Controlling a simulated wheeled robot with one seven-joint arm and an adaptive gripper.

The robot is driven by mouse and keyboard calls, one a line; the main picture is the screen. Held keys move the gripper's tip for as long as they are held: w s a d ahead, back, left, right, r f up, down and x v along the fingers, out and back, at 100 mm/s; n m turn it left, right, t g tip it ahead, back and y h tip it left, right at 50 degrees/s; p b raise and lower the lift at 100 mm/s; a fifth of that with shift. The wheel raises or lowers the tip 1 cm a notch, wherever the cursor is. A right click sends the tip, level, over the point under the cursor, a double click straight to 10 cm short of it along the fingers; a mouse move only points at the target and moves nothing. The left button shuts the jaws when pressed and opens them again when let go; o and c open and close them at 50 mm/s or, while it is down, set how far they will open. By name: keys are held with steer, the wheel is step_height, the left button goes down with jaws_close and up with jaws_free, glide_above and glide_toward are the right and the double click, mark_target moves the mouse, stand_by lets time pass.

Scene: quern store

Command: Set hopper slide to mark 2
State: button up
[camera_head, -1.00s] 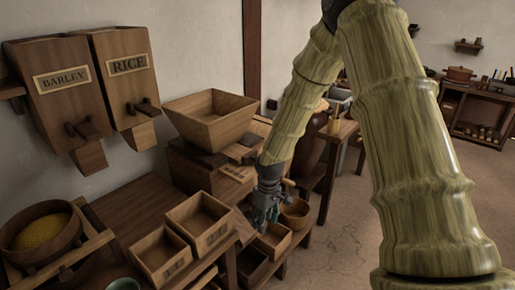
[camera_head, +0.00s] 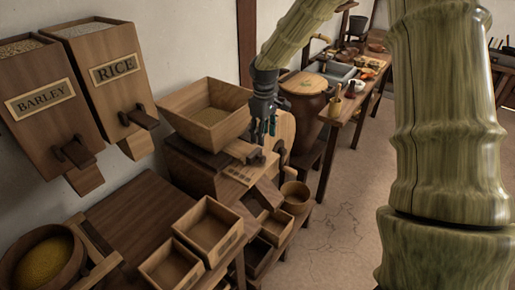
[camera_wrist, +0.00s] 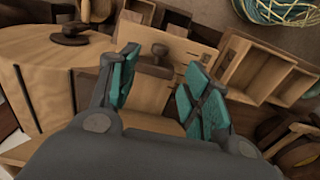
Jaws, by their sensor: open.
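The wooden hopper (camera_head: 218,130) stands on the mill block against the wall, with some grain in its bottom. Below its front edge a wooden slide (camera_head: 243,151) sticks out, above a pale plate with small markings (camera_head: 238,172) too small to read. My gripper (camera_head: 264,132) is at the hopper's right side, pointing down, near the slide's end. In the wrist view my gripper (camera_wrist: 160,75) is open, its teal pads apart. A dark knob (camera_wrist: 158,50) on a wooden piece shows between and just beyond them. I cannot tell whether the pads touch anything or which mark the slide is at.
BARLEY (camera_head: 45,105) and RICE (camera_head: 112,72) bins hang on the left wall. Open boxes (camera_head: 210,228) stand in front of the mill. A round wooden bowl (camera_head: 296,196) and a crank (camera_head: 281,152) are close on the right.

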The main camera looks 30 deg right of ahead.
mark_target(263, 156)
steer(key=shift+a+f, duration=0.2)
steer(key=shift+f, duration=0.25)
steer(key=shift+d+f+p, duration=0.15)
steer(key=shift+f+p, duration=0.35)
steer(key=shift+f, duration=1.9)
steer(key=shift+d+f+p, duration=0.1)
steer(key=shift+f+p, duration=0.4)
steer(key=shift+f, duration=1.9)
